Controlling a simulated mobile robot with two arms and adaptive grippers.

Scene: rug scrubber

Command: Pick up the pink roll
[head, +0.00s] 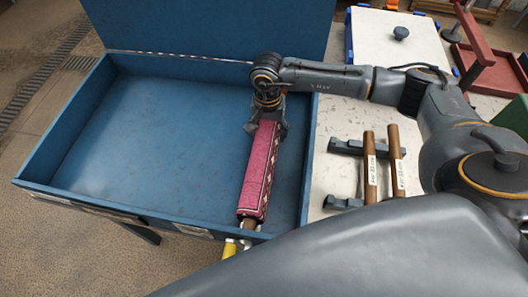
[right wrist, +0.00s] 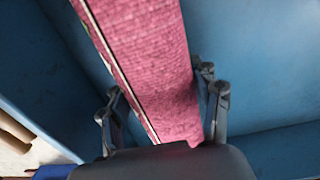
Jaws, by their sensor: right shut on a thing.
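The pink roll (head: 258,170) has a patterned edge and a brown end. It lies lengthwise along the right part of the blue bin, its near end at the front wall. My right gripper (head: 267,124) is shut on the roll near its far end. In the right wrist view the pink roll (right wrist: 160,70) runs between the two fingers of my right gripper (right wrist: 160,112). I cannot tell whether the roll is clear of the bin floor. My left gripper is not in view.
The blue bin (head: 75,130) is otherwise empty, with free floor left of the roll and a raised panel behind. Two brown rolls (head: 371,165) (head: 396,160) rest across dark supports on the speckled table at right. A white box (head: 385,65) stands farther back.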

